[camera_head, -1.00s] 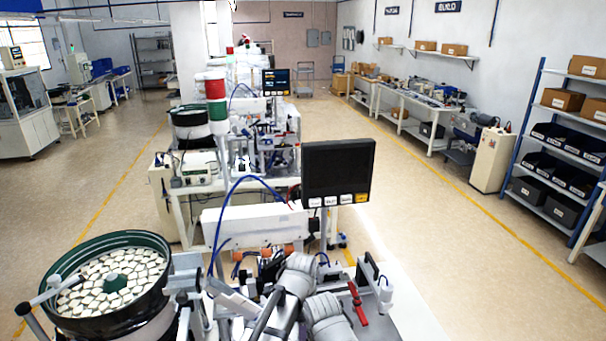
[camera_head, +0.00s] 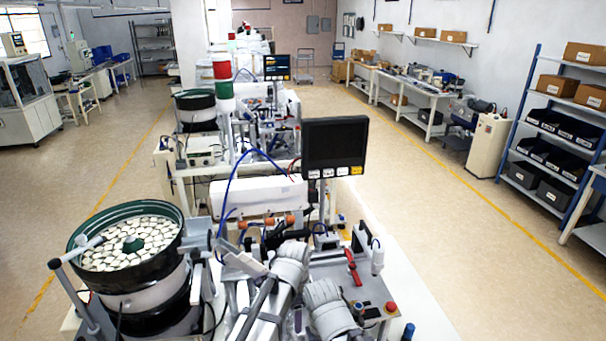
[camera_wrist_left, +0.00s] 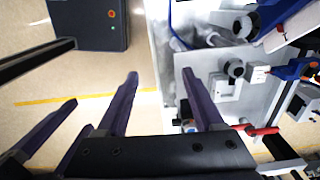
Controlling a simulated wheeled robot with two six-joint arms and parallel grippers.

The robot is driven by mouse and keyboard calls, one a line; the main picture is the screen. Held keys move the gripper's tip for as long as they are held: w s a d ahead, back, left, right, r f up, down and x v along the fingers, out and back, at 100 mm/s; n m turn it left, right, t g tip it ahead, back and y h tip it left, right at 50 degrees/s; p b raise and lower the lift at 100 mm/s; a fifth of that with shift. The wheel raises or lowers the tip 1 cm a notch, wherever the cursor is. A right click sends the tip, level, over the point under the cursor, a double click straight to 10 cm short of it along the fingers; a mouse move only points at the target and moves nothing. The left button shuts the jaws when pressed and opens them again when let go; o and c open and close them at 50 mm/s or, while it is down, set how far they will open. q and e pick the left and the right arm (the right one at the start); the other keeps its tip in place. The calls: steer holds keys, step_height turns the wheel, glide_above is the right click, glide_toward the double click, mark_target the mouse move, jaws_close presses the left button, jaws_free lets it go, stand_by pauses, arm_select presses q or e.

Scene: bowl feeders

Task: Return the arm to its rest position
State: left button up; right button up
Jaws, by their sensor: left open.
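My left gripper (camera_wrist_left: 160,74) shows in the left wrist view as two dark purple fingers, spread wide apart with nothing between them. One finger shows against the pale floor, the other against the light machine top (camera_wrist_left: 200,135). In the head view, grey joints of my arm stand at the bottom middle, in front of the machine deck. The fingertips cannot be made out clearly there. I cannot make out my right gripper in either view.
A green-rimmed bowl feeder (camera_head: 186,240) full of pale parts stands at the left. A dark monitor (camera_head: 334,143) rises behind the deck. A red handle (camera_head: 352,268) and a red button (camera_head: 390,307) are right of my arm. The right aisle floor (camera_head: 450,210) is clear.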

arm_select(q)
steer(key=s+a+n, duration=0.3)
steer(key=a+n, duration=0.5)
steer(key=s+a+n, duration=0.3)
steer(key=a+n, duration=0.5)
steer(key=s+d+f+m+b, duration=0.1)
steer(key=s+d+f+b, duration=0.2)
steer(key=d+f+b, duration=0.3)
steer(key=s+d+f+m+y+b, duration=0.1)
steer(key=d+f+b, duration=0.4)
steer(key=f+b, duration=0.6)
steer(key=shift+s+d+f+m, duration=0.2)
steer(key=shift+s+d+m, duration=0.2)
steer(key=shift+s+m, duration=0.5)
arm_select(e)
step_height(320, 180, down, 18)
steer(key=shift+w+r, duration=0.15)
steer(key=shift+r, duration=0.05)
steer(key=shift+o, duration=0.4)
